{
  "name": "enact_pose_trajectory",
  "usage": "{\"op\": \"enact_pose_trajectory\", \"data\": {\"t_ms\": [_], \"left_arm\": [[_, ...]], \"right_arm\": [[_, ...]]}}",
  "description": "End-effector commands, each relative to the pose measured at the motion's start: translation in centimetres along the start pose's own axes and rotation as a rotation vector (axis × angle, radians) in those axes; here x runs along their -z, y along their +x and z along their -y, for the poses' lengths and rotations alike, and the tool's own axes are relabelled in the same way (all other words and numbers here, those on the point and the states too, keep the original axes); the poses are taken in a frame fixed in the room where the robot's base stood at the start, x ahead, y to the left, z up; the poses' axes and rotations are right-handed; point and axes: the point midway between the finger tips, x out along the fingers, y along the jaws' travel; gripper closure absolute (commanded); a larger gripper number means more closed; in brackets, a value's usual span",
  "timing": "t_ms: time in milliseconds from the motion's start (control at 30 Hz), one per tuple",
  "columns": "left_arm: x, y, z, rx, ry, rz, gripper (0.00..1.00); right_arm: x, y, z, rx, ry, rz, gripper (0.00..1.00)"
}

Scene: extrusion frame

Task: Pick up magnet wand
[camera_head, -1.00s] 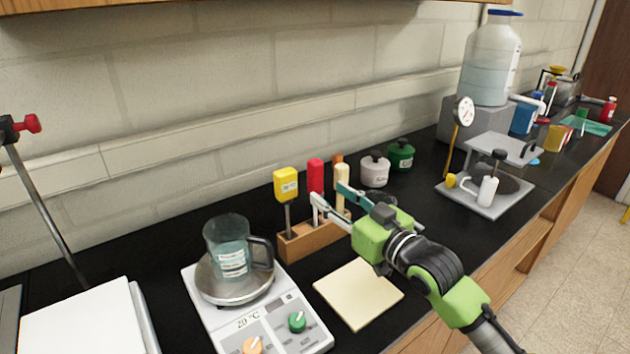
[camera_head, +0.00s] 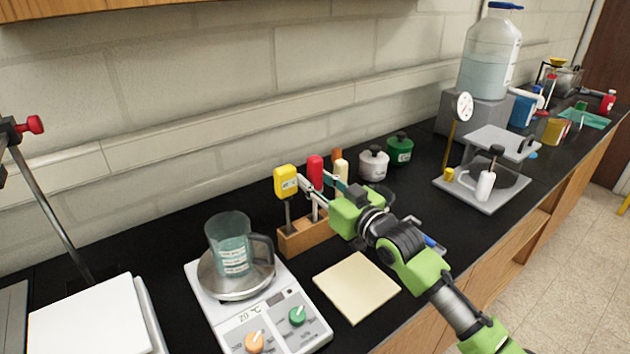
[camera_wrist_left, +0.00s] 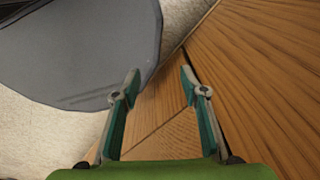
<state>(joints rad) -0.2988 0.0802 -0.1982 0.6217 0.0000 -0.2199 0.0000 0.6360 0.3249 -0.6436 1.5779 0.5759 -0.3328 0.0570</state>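A wooden rack (camera_head: 306,238) on the black bench holds several upright tools. A red-handled one (camera_head: 315,166) has a metal shaft; it may be the magnet wand, but I cannot read a label. A yellow labelled one (camera_head: 286,182) and a cream-handled one (camera_head: 341,172) stand beside it. My right gripper (camera_head: 314,182) is open at the rack, its fingers around or just in front of the red-handled tool; contact cannot be told. My left gripper (camera_wrist_left: 160,82) is open and empty in the left wrist view, facing wooden panelling, and is outside the head view.
A hot plate (camera_head: 268,318) with a beaker (camera_head: 230,242) stands left of the rack. A cream pad (camera_head: 357,287) lies in front. White (camera_head: 373,165) and green (camera_head: 400,150) pots stand behind. A gauge stand (camera_head: 480,190) is to the right.

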Motion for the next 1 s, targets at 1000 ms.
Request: {"op": "enact_pose_trajectory", "data": {"t_ms": [1000], "left_arm": [[-0.5, 1.9, -0.1, -0.001, 0.003, 0.004, 0.60]], "right_arm": [[9.2, 0.0, 0.0, 0.000, -0.001, -0.004, 1.00]]}}
